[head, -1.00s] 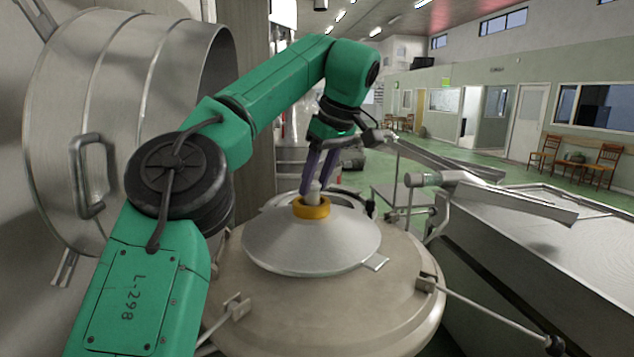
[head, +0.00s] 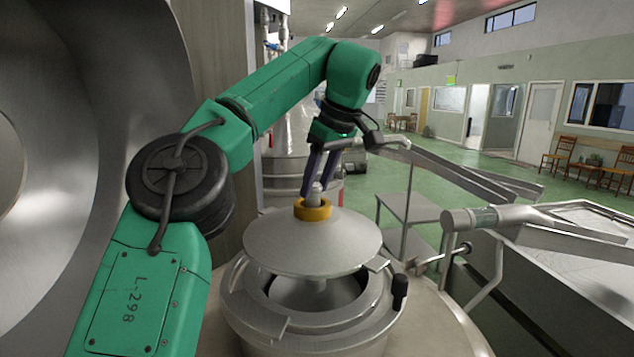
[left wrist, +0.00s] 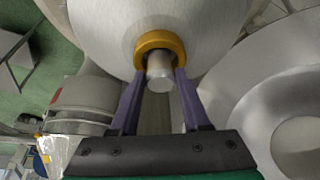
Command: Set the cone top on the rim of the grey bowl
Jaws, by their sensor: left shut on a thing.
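The cone top (head: 310,245) is a shallow grey metal cone with a yellow collar and a short grey knob. My left gripper (head: 318,192) is shut on its knob, and the left wrist view shows the fingers (left wrist: 158,85) on both sides of the knob at the yellow collar. The cone top hangs over the round opening of the grey bowl (head: 262,318), covering its back part. The front of the bowl's opening shows dark below the cone's near edge. I cannot tell whether the far edge touches the rim. My right gripper is not in view.
A metal pipe with a trough (head: 480,217) reaches in from the right, close to the bowl. A small metal table (head: 410,208) stands behind. A large steel drum (head: 90,130) fills the left side. A black-handled lever (head: 399,290) sits at the bowl's right.

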